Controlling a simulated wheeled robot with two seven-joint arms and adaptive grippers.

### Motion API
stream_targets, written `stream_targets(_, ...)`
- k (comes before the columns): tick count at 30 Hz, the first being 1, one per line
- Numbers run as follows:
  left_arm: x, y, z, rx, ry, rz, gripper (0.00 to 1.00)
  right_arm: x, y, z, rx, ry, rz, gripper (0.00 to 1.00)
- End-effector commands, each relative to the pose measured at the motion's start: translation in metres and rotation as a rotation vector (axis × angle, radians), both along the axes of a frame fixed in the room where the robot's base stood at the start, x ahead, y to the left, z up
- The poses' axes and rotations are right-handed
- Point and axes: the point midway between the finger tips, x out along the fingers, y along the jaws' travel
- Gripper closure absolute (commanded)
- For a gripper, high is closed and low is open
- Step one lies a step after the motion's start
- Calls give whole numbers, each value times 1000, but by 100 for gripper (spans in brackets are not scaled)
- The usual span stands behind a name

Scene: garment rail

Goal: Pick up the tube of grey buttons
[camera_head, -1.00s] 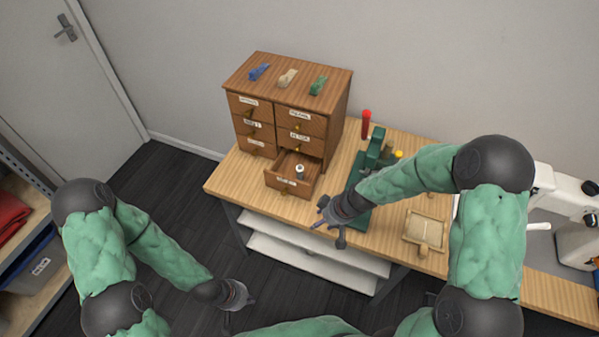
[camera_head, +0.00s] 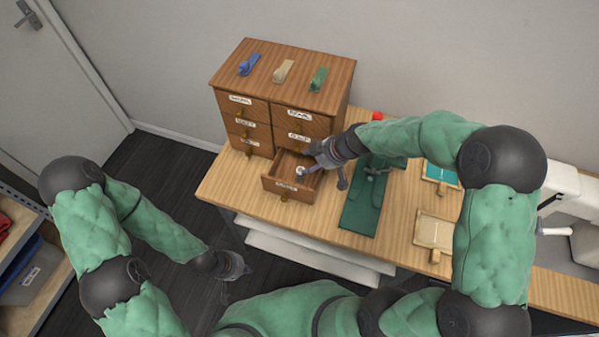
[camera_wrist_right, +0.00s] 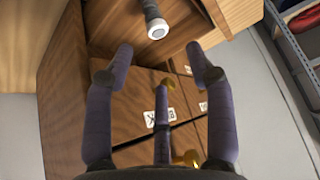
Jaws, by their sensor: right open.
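The cabinet (camera_head: 229,86) carries blue (camera_head: 249,64), beige (camera_head: 284,71) and green (camera_head: 318,79) clips on top. A sewing machine (camera_head: 573,205) stands at far right.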

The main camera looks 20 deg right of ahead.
Motion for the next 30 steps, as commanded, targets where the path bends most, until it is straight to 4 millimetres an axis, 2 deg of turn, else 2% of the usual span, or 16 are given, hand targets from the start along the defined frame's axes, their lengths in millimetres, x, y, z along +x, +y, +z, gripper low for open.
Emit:
stream_targets(3,1,0,-4,0,-1,0,100,6,6,-14,-1,1,2,45)
stream_targets(10,1,0,-7,0,-1,0,100,10,11,-26,0,0,-1,45)
stream_targets(18,1,0,-17,0,-2,1,100,21,23,-60,-1,1,0,45)
stream_targets(22,1,0,-18,0,-1,0,100,24,26,-66,-1,-1,-1,45)
stream_targets(29,1,0,-18,0,-2,1,100,25,27,-66,-1,-1,-1,45)
stream_targets(30,1,0,-18,0,-1,0,100,25,26,-66,-1,-1,-1,53)
